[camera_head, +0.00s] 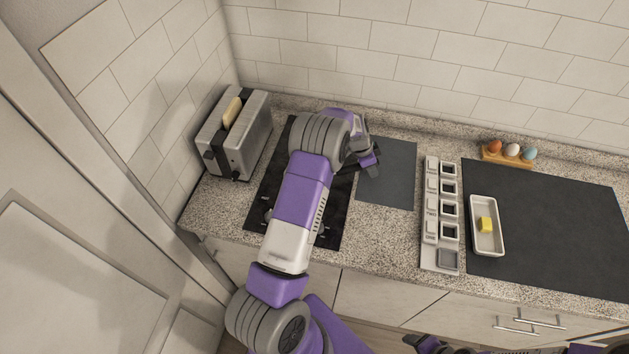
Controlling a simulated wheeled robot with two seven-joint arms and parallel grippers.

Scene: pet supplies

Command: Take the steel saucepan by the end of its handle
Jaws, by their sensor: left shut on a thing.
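My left arm reaches over the black cooktop (270,190) on the counter. My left gripper (372,164) is at the cooktop's right side, above the edge of a dark grey mat (395,185). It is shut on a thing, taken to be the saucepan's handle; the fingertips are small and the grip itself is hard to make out. The steel saucepan cannot be made out; my arm and wrist cover much of the cooktop. Dark parts that look like my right gripper (430,345) show at the bottom edge, cut off, their opening unclear.
A toaster (238,140) with bread (231,111) stands left of the cooktop. To the right are a strip of small square holders (431,230), a white dish (487,245) with a yellow block (486,224), a large dark board (550,220) and eggs in a wooden holder (507,159).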

